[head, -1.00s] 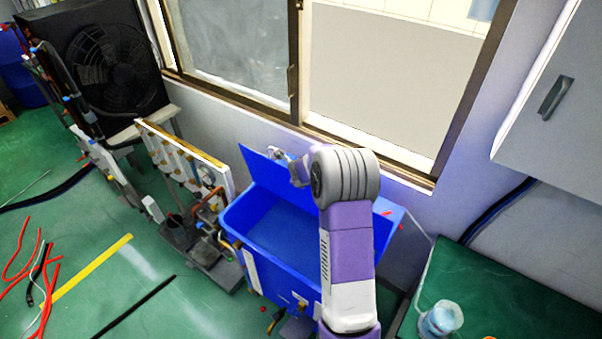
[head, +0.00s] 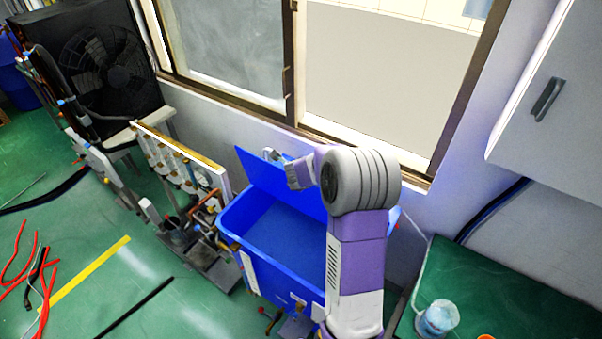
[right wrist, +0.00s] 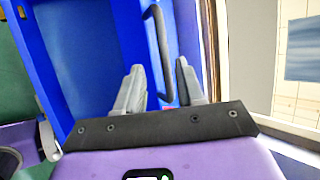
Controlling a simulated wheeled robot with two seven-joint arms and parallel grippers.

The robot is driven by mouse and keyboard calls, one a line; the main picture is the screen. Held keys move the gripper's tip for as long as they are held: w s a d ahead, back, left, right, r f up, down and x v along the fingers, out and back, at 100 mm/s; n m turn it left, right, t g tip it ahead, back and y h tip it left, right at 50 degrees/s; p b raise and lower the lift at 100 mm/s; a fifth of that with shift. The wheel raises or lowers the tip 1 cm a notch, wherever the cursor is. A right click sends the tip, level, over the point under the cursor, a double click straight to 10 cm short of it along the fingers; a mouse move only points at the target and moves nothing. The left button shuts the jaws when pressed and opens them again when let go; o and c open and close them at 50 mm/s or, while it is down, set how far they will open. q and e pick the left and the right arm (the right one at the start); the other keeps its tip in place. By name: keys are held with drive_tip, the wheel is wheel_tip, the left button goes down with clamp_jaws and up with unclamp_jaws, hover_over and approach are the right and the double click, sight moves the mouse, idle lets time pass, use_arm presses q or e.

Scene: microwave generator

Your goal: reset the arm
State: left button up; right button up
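The bin's raised blue lid (head: 255,175) stands behind the small grey end of the arm. My left gripper is in neither view.
A window (head: 385,85) and wall stand behind the bin. A pipe rack (head: 180,165) and a fan unit (head: 90,65) are at left. A grey cabinet (head: 560,90) hangs at right above a green tabletop (head: 500,295) with a white cup (head: 437,318). Cables (head: 30,270) lie on the floor.

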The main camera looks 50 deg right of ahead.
drive_tip(key=shift+s+a+r, duration=0.25)
drive_tip(key=shift+a+r, duration=0.05)
drive_tip(key=shift+r, duration=0.15)
drive_tip(key=s+a+f+n+g+y, duration=0.1)
drive_tip(key=s+a+f+n+y, duration=0.15)
drive_tip(key=a+f+n, duration=0.65)
drive_tip(key=s+a+f+n+y, duration=0.1)
drive_tip(key=a+f+n+y, duration=0.2)
drive_tip(key=a+f+n, duration=0.6)
drive_tip(key=s+a+f+n+g+y, duration=0.1)
drive_tip(key=s+a+f+n+y, duration=0.15)
drive_tip(key=s+a+n, duration=0.35)
drive_tip(key=s+a+f+n+g+y, duration=0.1)
drive_tip(key=s+a+f+g, duration=0.15)
drive_tip(key=a, duration=0.65)
drive_tip(key=s+a+f+n+g+y, duration=0.1)
drive_tip(key=s+a+f+n, duration=0.25)
drive_tip(key=s+a, duration=0.3)
wheel_tip(320, 180, down, 16)
drive_tip(key=a+n+b, duration=0.1)
drive_tip(key=b, duration=1.5)
drive_tip(key=shift+a+y+b, duration=0.3)
drive_tip(key=shift+a+y, duration=0.05)
drive_tip(key=shift+y, duration=0.05)
